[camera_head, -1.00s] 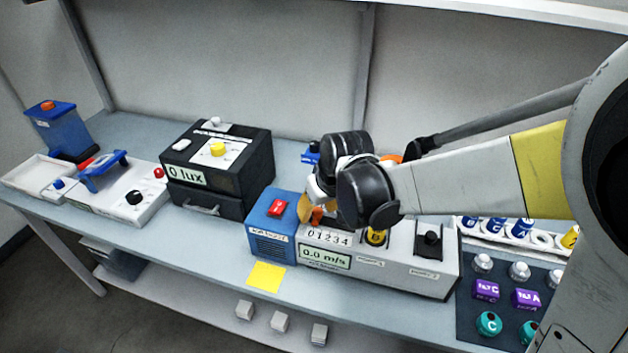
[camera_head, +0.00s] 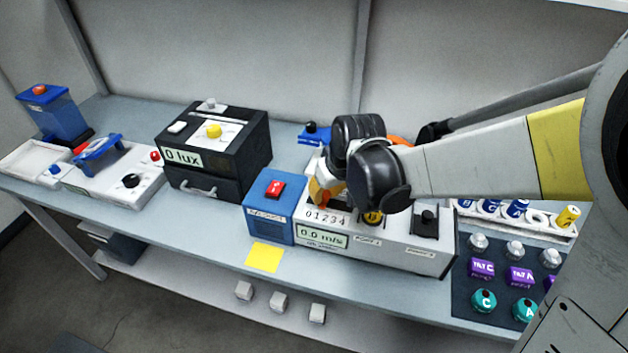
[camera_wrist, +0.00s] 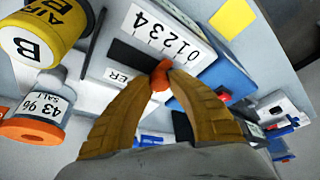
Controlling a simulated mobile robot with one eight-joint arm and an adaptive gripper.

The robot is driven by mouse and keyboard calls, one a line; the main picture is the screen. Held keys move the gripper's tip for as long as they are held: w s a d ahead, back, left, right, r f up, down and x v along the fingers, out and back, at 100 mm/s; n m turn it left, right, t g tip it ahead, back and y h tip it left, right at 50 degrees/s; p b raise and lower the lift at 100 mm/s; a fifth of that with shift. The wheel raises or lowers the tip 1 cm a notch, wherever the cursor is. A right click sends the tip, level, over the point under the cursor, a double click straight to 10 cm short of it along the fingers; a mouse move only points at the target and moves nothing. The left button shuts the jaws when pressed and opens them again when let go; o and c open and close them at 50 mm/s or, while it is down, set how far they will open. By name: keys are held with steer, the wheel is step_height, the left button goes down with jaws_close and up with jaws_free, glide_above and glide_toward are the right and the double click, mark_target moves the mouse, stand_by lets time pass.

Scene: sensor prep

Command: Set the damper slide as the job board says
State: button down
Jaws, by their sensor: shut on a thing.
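The damper slide's orange knob (camera_wrist: 160,78) shows in the wrist view between my fingertips. My gripper (camera_wrist: 160,70) is shut on it. The knob stands at the dark slot (camera_wrist: 130,54), towards the 0 end of the printed 0 to 4 scale (camera_wrist: 162,36); I cannot read its exact mark. In the head view my gripper (camera_head: 322,197) is over the left part of the grey device (camera_head: 400,254), behind its scale (camera_head: 326,217). The display (camera_head: 321,236) reads 0.0 m/s. My wrist hides part of the device top. I cannot make out a job board.
A blue unit with a red switch (camera_head: 274,188) adjoins the device on the left. The black lux box (camera_head: 215,150) stands farther left. A dark mat (camera_head: 467,305) with purple and teal pieces lies right. A yellow canister (camera_wrist: 40,35) and a salt jar (camera_wrist: 38,110) show near my gripper.

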steer(key=shift+s+d, duration=0.3)
steer(key=shift+d, duration=0.45)
steer(key=shift+a, duration=0.1)
steer(key=c, duration=1.2)
jaws_free()
steer(key=shift+w, duration=0.1)
steer(key=v, duration=1.2)
